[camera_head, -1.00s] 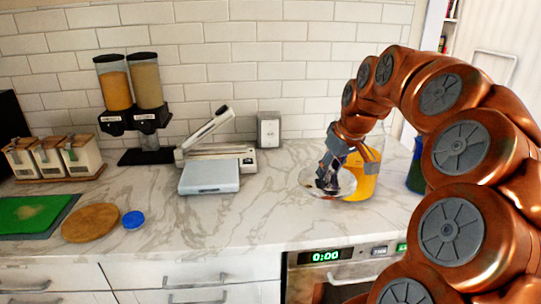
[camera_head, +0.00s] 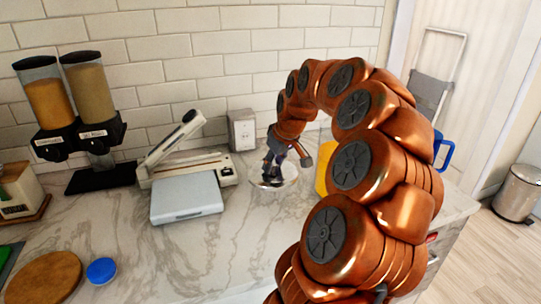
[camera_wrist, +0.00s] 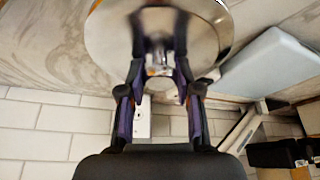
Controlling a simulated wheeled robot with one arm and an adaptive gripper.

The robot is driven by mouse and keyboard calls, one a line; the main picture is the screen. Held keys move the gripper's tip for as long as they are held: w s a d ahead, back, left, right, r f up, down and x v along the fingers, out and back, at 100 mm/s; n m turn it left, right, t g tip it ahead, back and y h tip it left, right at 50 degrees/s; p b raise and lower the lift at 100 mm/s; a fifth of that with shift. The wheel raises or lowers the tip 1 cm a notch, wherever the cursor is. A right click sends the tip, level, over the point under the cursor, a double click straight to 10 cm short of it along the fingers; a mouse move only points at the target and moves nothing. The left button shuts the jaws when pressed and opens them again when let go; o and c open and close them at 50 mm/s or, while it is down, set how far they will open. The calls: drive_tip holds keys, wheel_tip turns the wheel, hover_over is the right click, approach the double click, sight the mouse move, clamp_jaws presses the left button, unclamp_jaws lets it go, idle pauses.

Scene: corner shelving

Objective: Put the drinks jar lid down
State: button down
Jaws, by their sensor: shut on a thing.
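The drinks jar lid (camera_head: 290,174) is a round, shiny, pale disc. My gripper (camera_head: 272,177) is shut on it, in the middle of its upper side. In the wrist view the lid (camera_wrist: 108,42) fills the top centre, with the fingers of my gripper (camera_wrist: 158,62) closed at its centre. The lid is low over the marble counter, left of the yellow drinks jar (camera_head: 321,181). I cannot tell whether it touches the counter. My arm hides most of the jar.
A grey-white scale-like device (camera_head: 187,197) stands left of the lid, with a grey box (camera_head: 242,130) behind it. Dispensers (camera_head: 75,105) stand at the back left. The counter (camera_head: 235,235) in front of the lid is clear. A blue-handled item (camera_head: 446,152) is at the right.

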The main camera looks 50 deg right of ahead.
drive_tip(key=w+d+p, duration=0.1)
drive_tip(key=w+d, duration=0.4)
drive_tip(key=w+d+f+p, duration=0.1)
drive_tip(key=w+d, duration=0.1)
drive_tip(key=shift+w+d+p, duration=0.2)
drive_tip(key=shift+p, duration=0.15)
drive_tip(key=shift+w+d, duration=0.1)
drive_tip(key=shift+f+p, duration=0.65)
drive_tip(key=shift+f, duration=1.15)
drive_tip(key=shift+f, duration=0.2)
drive_tip(key=c, duration=0.8)
unclamp_jaws()
drive_tip(key=shift+r, duration=0.1)
